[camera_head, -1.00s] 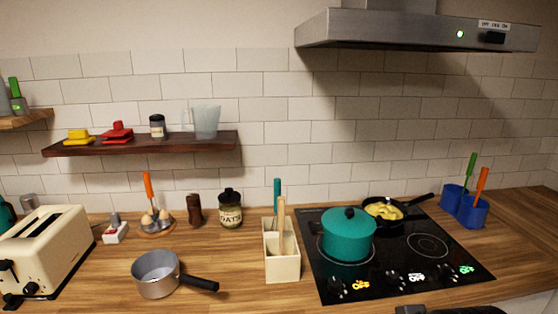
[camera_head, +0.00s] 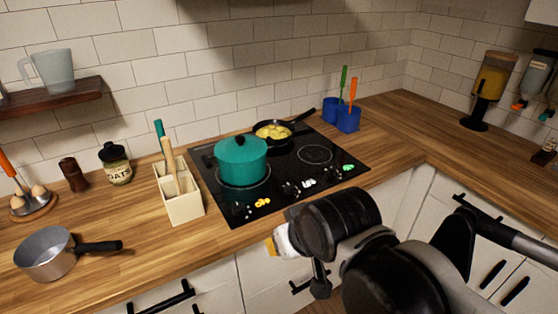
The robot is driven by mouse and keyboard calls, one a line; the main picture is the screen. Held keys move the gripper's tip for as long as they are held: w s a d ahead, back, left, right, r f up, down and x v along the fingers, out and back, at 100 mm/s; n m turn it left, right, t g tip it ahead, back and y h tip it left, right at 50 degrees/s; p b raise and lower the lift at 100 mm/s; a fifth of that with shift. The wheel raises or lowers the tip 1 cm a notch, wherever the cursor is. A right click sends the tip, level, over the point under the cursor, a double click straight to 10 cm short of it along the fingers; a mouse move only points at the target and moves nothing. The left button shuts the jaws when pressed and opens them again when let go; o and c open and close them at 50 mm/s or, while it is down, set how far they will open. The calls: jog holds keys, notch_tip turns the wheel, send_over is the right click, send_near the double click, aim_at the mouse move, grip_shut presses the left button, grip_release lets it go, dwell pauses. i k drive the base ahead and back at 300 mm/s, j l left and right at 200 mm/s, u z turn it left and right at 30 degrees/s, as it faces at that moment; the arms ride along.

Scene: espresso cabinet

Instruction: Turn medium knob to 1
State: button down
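The black cooktop (camera_head: 215,192) has a row of small dark knobs along its front edge, each with a lit label. The labels are too small to read now, and I cannot tell which knob is the medium one. My arm's dark end, with my gripper (camera_head: 280,244), is in front of the counter, below and apart from the knobs. Its fingers are not clearly visible.
A teal pot (camera_head: 241,161) and a black pan (camera_head: 273,132) with yellow food stand on the cooktop. A cream utensil holder (camera_head: 184,207) is left of it. A grey saucepan (camera_head: 46,260) stands farther left. Blue cups (camera_head: 348,119) are behind right. The right counter is mostly clear.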

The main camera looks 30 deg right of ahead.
aim_at(288, 187)
jog(key=i+l, duration=0.2)
jog(key=l, duration=0.2)
jog(key=i+l+u, duration=0.1)
jog(key=l, duration=0.25)
jog(key=i+l, duration=0.3)
jog(key=l+u, duration=0.05)
jog(key=l, duration=0.05)
